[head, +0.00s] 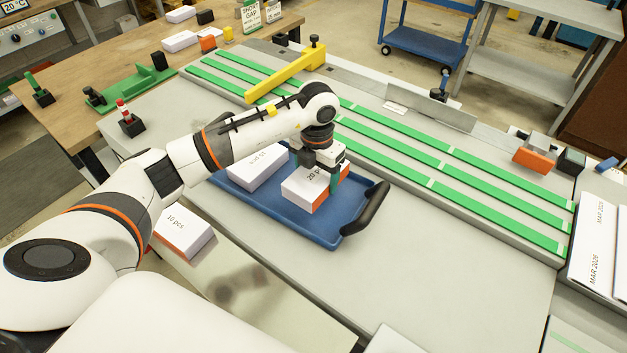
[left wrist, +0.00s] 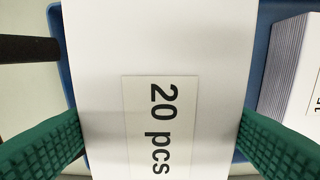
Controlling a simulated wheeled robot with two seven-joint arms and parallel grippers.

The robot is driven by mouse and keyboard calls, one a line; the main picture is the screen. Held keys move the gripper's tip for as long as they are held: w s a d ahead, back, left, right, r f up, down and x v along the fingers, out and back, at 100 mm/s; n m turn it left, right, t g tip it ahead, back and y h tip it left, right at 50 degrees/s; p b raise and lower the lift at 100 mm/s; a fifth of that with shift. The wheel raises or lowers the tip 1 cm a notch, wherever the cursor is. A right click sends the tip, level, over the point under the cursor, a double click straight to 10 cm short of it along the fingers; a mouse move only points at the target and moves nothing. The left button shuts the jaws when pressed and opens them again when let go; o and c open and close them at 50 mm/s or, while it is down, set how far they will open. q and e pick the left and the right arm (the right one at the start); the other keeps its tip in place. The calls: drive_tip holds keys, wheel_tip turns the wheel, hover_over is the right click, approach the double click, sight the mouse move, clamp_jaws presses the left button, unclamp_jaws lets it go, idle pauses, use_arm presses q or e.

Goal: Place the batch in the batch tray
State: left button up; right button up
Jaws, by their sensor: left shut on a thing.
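The batch, a white stack labelled "20 pcs" with an orange lower side (head: 305,194), is at the right part of the blue batch tray (head: 325,236). It also fills the middle of the left wrist view (left wrist: 155,55). My left gripper (head: 328,178) comes from above and is shut on this batch, with a green pad on either side of it. Whether the batch rests on the tray floor or hangs just above it, I cannot tell. Another white stack (head: 257,167) lies in the tray to its left. My right gripper is not in view.
A stack labelled "10 pcs" (head: 182,232) lies left of the tray, near my left arm. The tray's black handle (head: 367,208) rises at its right end. Green strips (head: 449,181) run behind, with a yellow bar (head: 285,75) across them. The grey surface right of the tray is clear.

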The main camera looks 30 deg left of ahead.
use_arm(q)
drive_tip(key=shift+f, duration=0.75)
wheel_tip(320, 180, down, 3)
drive_tip(key=shift+w+f+p, duration=0.1)
drive_tip(key=shift+p, duration=0.5)
drive_tip(key=shift+f, duration=0.2)
drive_tip(key=shift+f, duration=0.15)
drive_tip(key=o, duration=0.8)
drive_tip(key=shift+f, duration=0.1)
drive_tip(key=o, duration=0.4)
drive_tip(key=shift+o, duration=0.2)
